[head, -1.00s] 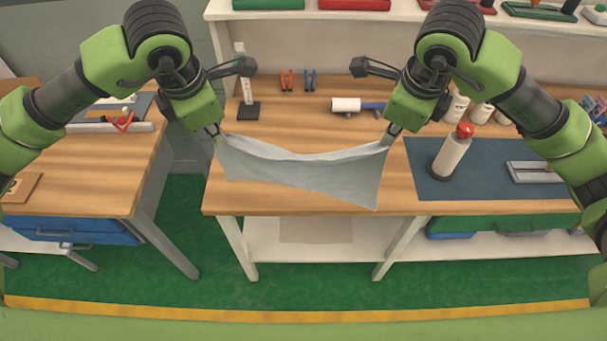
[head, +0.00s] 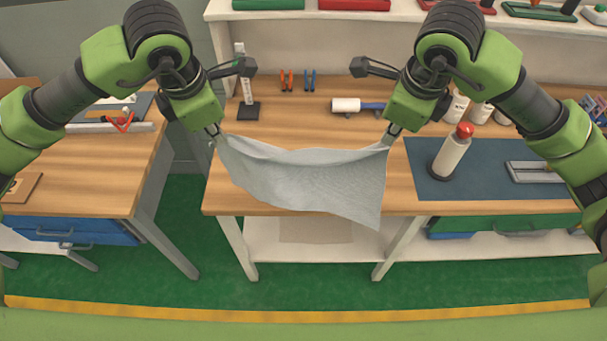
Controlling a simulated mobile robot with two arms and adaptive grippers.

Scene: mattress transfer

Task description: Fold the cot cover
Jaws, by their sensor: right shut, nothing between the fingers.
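The cot cover (head: 305,182) is a thin light-grey cloth over the front of the wooden workbench. Its upper edge sags between my two grippers, and its lower right corner hangs past the bench's front edge. My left gripper (head: 214,132) is shut on the cover's upper left corner. My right gripper (head: 391,134) is shut at the upper right corner; no cloth can be made out between its fingers. The fingertips are small and partly hidden by the cloth.
The wooden bench (head: 300,107) holds a red-capped bottle (head: 453,154) on a dark mat (head: 425,181) at right, and a white-and-blue tool (head: 350,104) behind the cover. A black-based stand (head: 249,111) is near my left gripper. Another table (head: 95,185) stands at left.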

